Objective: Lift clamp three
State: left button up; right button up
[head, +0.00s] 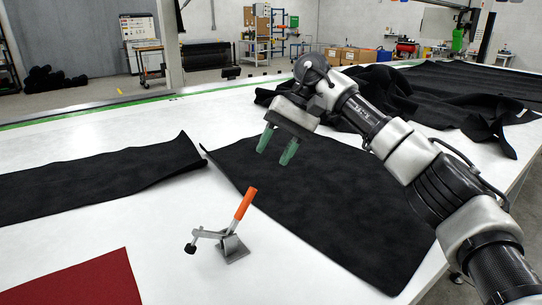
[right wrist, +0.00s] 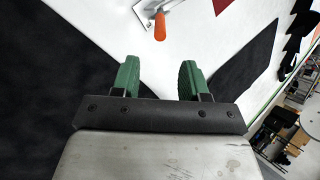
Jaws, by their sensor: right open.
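One toggle clamp (head: 232,245) with an orange handle (head: 245,204) stands on the white table, its handle tilted up to the right and its black-tipped arm pointing left. It also shows in the right wrist view, where its orange handle (right wrist: 160,27) is at the top, beyond the fingertips. My right gripper (head: 277,148) has green fingers, is open and empty, and is above the black cloth, up and to the right of the clamp, apart from it. The right wrist view shows the gap between its fingers (right wrist: 159,75). My left gripper is not in view.
A black fabric sheet (head: 330,205) lies right of the clamp and another black sheet (head: 95,178) lies left. A red fabric piece (head: 85,284) is at the front left. Bunched black fabric (head: 385,95) lies behind my right arm. White table (head: 180,262) is bare around the clamp.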

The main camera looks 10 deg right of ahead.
jog(key=shift+a, duration=0.1)
jog(key=shift+c, duration=0.6)
jog(key=s+a+r+n+t+h, duration=0.1)
jog(key=a, duration=0.1)
jog(key=s+a+h, duration=0.1)
jog(key=a+h, duration=0.1)
jog(key=a, duration=0.1)
jog(key=s+a+r+n+t+h, duration=0.1)
jog(key=s+a+h, duration=0.1)
jog(key=a, duration=0.1)
jog(key=shift+a+r+n+t+b, duration=0.15)
jog(key=shift+r+n+t+b, duration=0.15)
grip_shut()
jog(key=s+a+r+n+t+h, duration=0.2)
jog(key=s+a+t+h, duration=0.2)
jog(key=a, duration=0.2)
send_near(239, 209)
notch_tip(239, 209, down, 3)
jog(key=w+a, duration=0.1)
jog(key=w, duration=0.2)
jog(key=shift+w+d+f+b, duration=0.1)
jog(key=shift+d+f+b, duration=0.15)
jog(key=shift+d+f, duration=0.35)
jog(key=shift+d+f+b, duration=0.2)
jog(key=shift+d+f, duration=0.25)
jog(key=shift+d, duration=0.35)
jog(key=shift+d, duration=0.1)
